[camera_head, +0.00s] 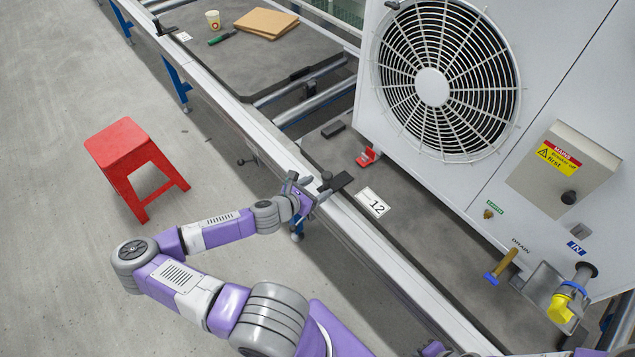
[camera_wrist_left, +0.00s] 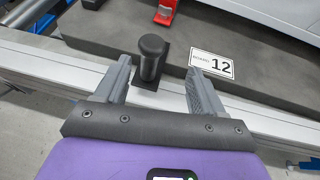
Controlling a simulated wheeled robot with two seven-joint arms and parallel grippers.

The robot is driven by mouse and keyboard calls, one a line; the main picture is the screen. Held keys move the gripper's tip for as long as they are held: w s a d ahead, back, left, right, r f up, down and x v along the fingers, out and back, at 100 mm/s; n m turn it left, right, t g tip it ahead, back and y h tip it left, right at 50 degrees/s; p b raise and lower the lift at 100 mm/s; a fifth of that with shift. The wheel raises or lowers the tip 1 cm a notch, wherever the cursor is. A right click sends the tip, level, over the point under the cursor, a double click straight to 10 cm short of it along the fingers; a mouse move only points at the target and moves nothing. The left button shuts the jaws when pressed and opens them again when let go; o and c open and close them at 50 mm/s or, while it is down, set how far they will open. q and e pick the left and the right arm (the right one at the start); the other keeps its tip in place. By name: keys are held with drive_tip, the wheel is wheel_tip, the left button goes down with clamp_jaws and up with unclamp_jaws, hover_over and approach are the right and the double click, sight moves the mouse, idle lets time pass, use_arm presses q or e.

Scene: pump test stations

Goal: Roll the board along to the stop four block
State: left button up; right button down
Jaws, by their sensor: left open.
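The board, a dark grey slab (camera_head: 420,245) labelled 12 (camera_head: 373,202), lies on the rail line and bears a large white fan unit (camera_head: 540,60). A black upright knob (camera_head: 326,180) on a flat plate stands at the board's near edge; it also shows in the left wrist view (camera_wrist_left: 152,55). My left gripper (camera_head: 307,190) is open. In the left wrist view its fingers (camera_wrist_left: 158,68) stand on either side of the knob, with gaps showing. I cannot make out a block marked stop four. My right gripper is not in view.
A red part (camera_head: 367,157) and a small dark block (camera_head: 333,129) lie on the board. Another board (camera_head: 215,70) farther back holds a cup (camera_head: 213,19), cardboard (camera_head: 266,22) and a green tool (camera_head: 222,38). A red stool (camera_head: 130,155) stands on otherwise open floor.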

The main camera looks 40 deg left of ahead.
sight(324, 180)
use_arm(q)
drive_tip(key=shift+a+r, duration=0.1)
drive_tip(key=shift+a, duration=0.4)
drive_tip(key=b+x, duration=0.2)
drive_tip(key=x, duration=0.3)
drive_tip(key=shift+w+a, duration=0.1)
drive_tip(key=shift+w, duration=0.1)
drive_tip(key=shift+b+x, duration=0.4)
drive_tip(key=shift+x, duration=0.5)
drive_tip(key=shift+s, duration=0.1)
drive_tip(key=shift+c, duration=0.2)
clamp_jaws()
